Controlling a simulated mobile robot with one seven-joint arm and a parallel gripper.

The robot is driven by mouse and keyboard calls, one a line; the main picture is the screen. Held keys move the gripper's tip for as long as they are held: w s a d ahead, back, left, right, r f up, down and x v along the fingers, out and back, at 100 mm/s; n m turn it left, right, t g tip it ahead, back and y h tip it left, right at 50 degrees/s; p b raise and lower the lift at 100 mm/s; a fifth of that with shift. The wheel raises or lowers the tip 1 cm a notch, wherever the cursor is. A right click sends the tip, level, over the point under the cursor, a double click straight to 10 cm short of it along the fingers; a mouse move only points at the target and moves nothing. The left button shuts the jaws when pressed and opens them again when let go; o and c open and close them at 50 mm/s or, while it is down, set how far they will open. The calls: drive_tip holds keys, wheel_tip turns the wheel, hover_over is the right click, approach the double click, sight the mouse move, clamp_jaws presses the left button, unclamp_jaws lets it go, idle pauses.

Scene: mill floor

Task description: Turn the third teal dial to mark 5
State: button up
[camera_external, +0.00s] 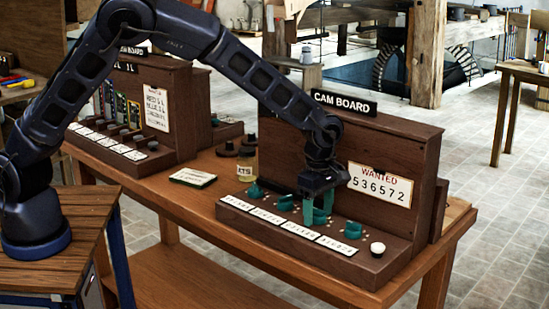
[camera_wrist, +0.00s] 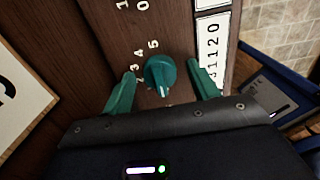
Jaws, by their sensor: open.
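The cam board (camera_external: 400,145) is a dark wooden console with a row of teal dials along its sloped front. The first dial (camera_external: 255,190), second dial (camera_external: 285,203) and a fourth dial (camera_external: 353,230) show. My gripper (camera_external: 318,212) points down over the third place, its green fingers largely hiding that dial. In the wrist view my gripper (camera_wrist: 162,88) is open, one finger on each side of a teal dial (camera_wrist: 160,72), with visible gaps. That dial's pale pointer line faces the picture's bottom. Marks 3, 4 and 5 show left of and above it.
A "WANTED 536572" card (camera_external: 380,184) is on the board's upright panel. A white knob (camera_external: 377,248) stands at the front right. Number labels run along the front edge. A jar (camera_external: 246,167) and a small sign (camera_external: 193,178) sit to the left, near another console (camera_external: 165,80).

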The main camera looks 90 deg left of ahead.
drive_tip(key=c, duration=1)
